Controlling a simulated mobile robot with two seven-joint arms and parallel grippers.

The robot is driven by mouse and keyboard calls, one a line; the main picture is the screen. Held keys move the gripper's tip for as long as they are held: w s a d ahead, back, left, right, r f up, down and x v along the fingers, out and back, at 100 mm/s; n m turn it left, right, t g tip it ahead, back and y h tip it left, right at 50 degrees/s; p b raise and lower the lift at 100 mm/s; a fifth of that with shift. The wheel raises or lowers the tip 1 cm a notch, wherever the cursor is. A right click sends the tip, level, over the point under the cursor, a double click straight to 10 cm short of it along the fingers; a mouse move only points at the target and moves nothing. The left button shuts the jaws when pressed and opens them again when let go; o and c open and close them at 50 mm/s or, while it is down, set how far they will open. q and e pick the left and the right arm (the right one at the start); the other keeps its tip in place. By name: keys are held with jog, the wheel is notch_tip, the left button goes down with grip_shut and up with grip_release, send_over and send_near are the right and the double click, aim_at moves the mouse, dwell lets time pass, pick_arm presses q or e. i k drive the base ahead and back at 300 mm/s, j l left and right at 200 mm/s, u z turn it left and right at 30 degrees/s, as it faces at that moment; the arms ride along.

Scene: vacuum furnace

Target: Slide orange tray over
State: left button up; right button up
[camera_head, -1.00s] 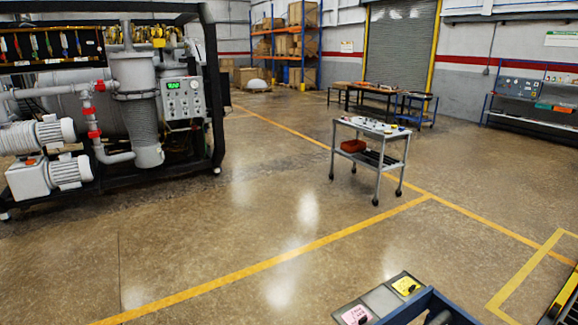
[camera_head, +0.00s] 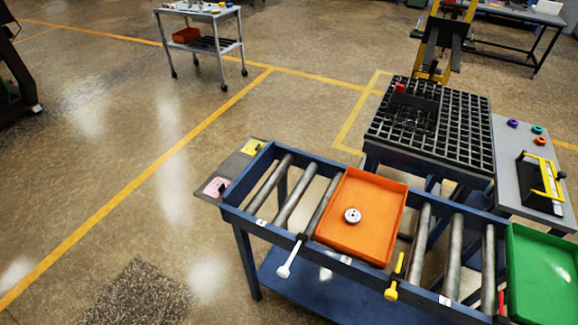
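The orange tray (camera_head: 388,206) sits on the rollers of a blue roller conveyor (camera_head: 238,213), left of the conveyor's middle. A small round metal part (camera_head: 352,215) lies inside it, near its left side. Bare rollers show on both sides of the tray. A green tray (camera_head: 545,270) sits at the conveyor's right end, cut off by the picture edge. Neither of my grippers shows in the head view.
White (camera_head: 289,258) and yellow (camera_head: 395,277) levers stick out at the conveyor's front side. A black grid table (camera_head: 440,125) stands behind it, and a grey side table (camera_head: 510,150) at right. A wheeled cart (camera_head: 212,45) stands far off. Open floor lies left.

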aim_at(381, 201)
jog(key=l+u, duration=0.5)
jog(key=l, duration=0.2)
jog(key=k+l, duration=0.15)
jog(key=l, duration=0.15)
jog(key=k+l, duration=0.25)
jog(key=l, duration=0.3)
jog(key=k+l+z, duration=0.25)
jog(key=k+z, duration=0.25)
jog(key=i, duration=0.05)
